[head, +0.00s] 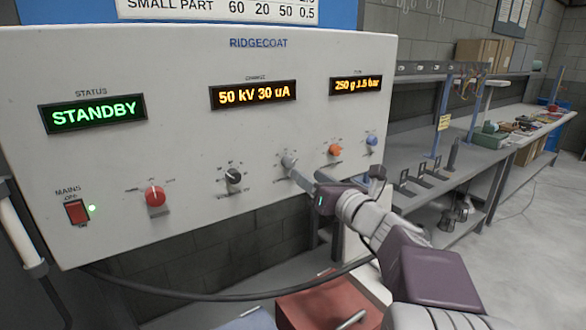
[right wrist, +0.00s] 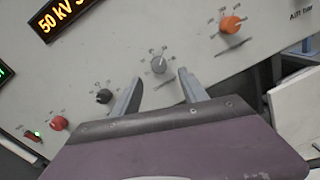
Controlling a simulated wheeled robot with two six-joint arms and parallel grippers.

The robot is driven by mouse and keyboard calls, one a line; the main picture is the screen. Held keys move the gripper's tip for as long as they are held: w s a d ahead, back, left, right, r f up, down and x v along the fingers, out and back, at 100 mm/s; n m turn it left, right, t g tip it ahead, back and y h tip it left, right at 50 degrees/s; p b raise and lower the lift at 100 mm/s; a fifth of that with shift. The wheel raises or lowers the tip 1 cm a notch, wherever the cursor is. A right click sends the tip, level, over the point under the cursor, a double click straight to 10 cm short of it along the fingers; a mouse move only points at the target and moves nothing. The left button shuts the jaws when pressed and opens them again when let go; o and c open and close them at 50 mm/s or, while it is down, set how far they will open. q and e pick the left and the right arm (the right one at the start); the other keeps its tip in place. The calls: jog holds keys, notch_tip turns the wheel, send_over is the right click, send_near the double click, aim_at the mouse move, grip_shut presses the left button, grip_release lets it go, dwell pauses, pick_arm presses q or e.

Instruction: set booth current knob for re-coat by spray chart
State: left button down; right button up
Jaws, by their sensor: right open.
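The grey-white booth panel (head: 200,130) carries a row of knobs. The grey knob (right wrist: 158,65) sits between the black knob (head: 233,176) and the orange knob (head: 335,150). The middle display (head: 253,94) reads 50 kV 30 uA. The spray chart (head: 218,8) is cut off at the top; its visible row reads SMALL PART 60 20 50 0.5. My left gripper is out of view.
The status display (head: 93,113) reads STANDBY, and the right display (head: 357,85) reads 250 g 1.5 bar. A red knob (head: 155,196), a blue knob (head: 372,139) and a red mains switch (head: 77,211) are also on the panel. Workbenches (head: 450,150) stand at right.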

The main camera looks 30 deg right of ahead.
aim_at(291, 164)
jog(key=w, duration=0.6)
jog(key=shift+w+a, duration=0.25)
jog(key=shift+a, duration=0.05)
jog(key=shift+w+d, duration=0.1)
jog(key=shift+w, duration=0.35)
grip_shut()
